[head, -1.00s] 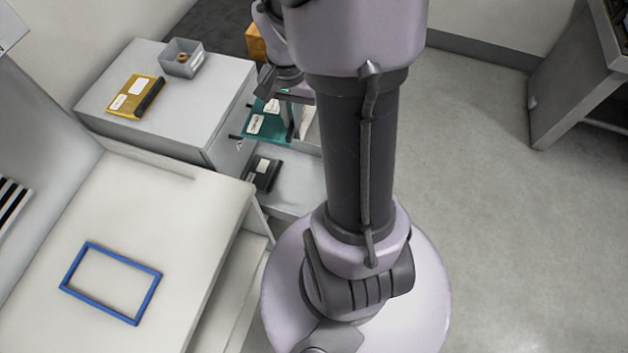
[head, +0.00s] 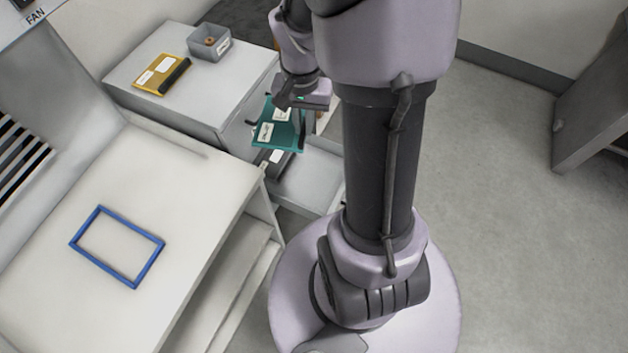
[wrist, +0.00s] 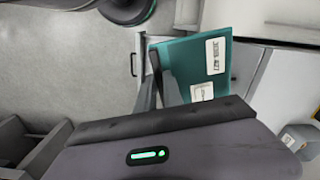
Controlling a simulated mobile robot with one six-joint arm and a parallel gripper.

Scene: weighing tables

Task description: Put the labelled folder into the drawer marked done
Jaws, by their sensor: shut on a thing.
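A teal folder (head: 266,142) with two white labels is in my gripper (head: 297,122), over an open drawer (head: 318,182) at the front of a grey cabinet. In the wrist view the folder (wrist: 188,57) lies between the dark fingers of my gripper (wrist: 152,78), which are shut on its edge. The label writing is too small to read surely. A dark folder with a white label (head: 276,156) is in the drawer, partly hidden under the teal one. No drawer marking is readable.
On the cabinet top (head: 215,92) lie a yellow folder (head: 150,77) and a small grey bin (head: 211,48) with something brown inside. A white table (head: 190,240) bearing a blue frame (head: 85,253) stands close in front. Open floor (head: 500,200) lies to the right.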

